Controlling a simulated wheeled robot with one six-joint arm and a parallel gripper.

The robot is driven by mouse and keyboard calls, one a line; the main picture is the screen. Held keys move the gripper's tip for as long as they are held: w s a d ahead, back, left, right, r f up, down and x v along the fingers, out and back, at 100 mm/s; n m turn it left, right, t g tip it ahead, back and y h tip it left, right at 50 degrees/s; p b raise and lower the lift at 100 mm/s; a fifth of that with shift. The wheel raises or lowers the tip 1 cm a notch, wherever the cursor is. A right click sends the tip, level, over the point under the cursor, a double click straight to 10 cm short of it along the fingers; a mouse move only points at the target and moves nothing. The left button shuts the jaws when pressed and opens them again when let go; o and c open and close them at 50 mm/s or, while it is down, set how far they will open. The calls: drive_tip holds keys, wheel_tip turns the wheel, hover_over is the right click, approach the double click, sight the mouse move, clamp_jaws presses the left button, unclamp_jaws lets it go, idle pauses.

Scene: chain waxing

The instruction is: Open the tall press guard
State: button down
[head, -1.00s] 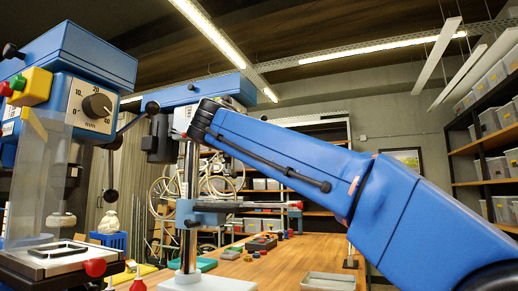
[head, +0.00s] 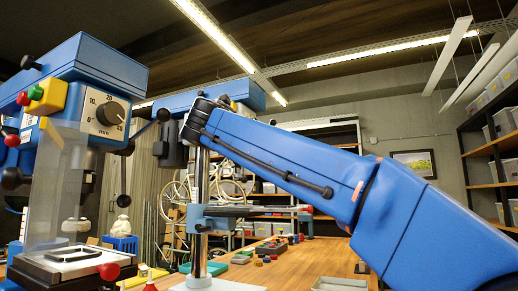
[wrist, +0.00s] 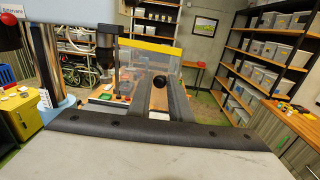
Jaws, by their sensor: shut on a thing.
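In the wrist view, a clear guard panel with a yellow top strip (wrist: 150,46) stands in front of me, beside a press with a black spindle (wrist: 106,48). A round black knob (wrist: 160,81) is at the guard. My gripper (wrist: 161,88) reaches forward with two dark grey fingers, shut on the knob. In the head view, my blue arm hides the gripper and most of the rear press, whose blue head (head: 232,96) and steel column show. Its guard cannot be made out there.
A nearer blue press (head: 105,62) with a dial and its own clear guard (head: 54,190) stands at left. The wooden bench (head: 300,265) holds small coloured parts and a grey tray (head: 340,284). Shelves with bins (wrist: 262,50) line the right wall.

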drive_tip(key=shift+w+a+f, duration=0.2)
drive_tip(key=shift+a+f, duration=0.1)
drive_tip(key=shift+a, duration=0.2)
drive_tip(key=c, duration=1.8)
unclamp_jaws()
drive_tip(key=shift+w+a, duration=0.1)
drive_tip(key=shift+c, duration=0.2)
drive_tip(key=shift+o, duration=0.9)
drive_tip(key=shift+a+f, duration=0.15)
drive_tip(key=shift+d+r, duration=0.2)
drive_tip(key=shift+d, duration=0.1)
drive_tip(key=v, duration=1.2)
